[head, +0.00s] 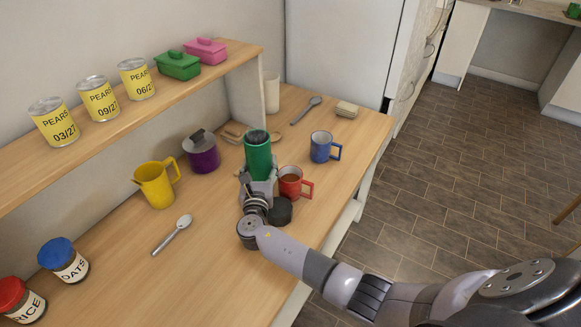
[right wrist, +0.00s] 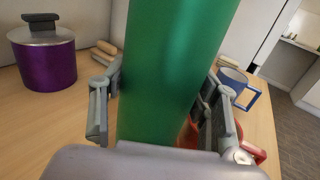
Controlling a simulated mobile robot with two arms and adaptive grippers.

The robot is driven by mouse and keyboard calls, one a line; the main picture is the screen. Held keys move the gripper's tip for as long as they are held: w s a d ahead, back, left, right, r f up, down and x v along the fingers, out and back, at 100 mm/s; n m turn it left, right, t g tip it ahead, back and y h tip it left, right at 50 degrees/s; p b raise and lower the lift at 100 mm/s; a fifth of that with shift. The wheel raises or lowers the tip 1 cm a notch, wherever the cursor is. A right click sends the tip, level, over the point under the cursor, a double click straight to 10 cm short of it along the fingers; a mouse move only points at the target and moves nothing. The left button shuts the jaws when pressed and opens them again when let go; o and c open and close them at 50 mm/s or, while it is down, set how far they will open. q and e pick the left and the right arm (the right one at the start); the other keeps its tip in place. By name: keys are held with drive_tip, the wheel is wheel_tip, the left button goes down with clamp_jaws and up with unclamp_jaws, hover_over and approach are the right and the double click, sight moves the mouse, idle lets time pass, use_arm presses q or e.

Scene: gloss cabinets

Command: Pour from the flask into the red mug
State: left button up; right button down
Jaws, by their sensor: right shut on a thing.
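The green flask (head: 258,158) stands about upright on or just over the counter, its dark top facing up. My right gripper (head: 257,184) is shut around its lower part; the flask also fills the middle of the right wrist view (right wrist: 165,70). The red mug (head: 291,183) stands upright just right of the gripper, handle to the right, its inside brownish. In the right wrist view the red mug (right wrist: 253,148) is mostly hidden behind the flask and a finger. I cannot tell whether the flask touches the counter. My left gripper is not in view.
A blue mug (head: 322,147) stands behind the red mug. A purple pot (head: 202,153) and yellow jug (head: 155,186) stand left of the flask. A spoon (head: 172,235) lies front left. A dark round thing (head: 279,211) is beside my wrist. A shelf (head: 130,118) runs along the left.

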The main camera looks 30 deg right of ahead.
sight(258, 165)
drive_tip(key=shift+w, duration=0.1)
wheel_tip(258, 165, up, 3)
drive_tip(key=p, duration=0.3)
idle(0.4)
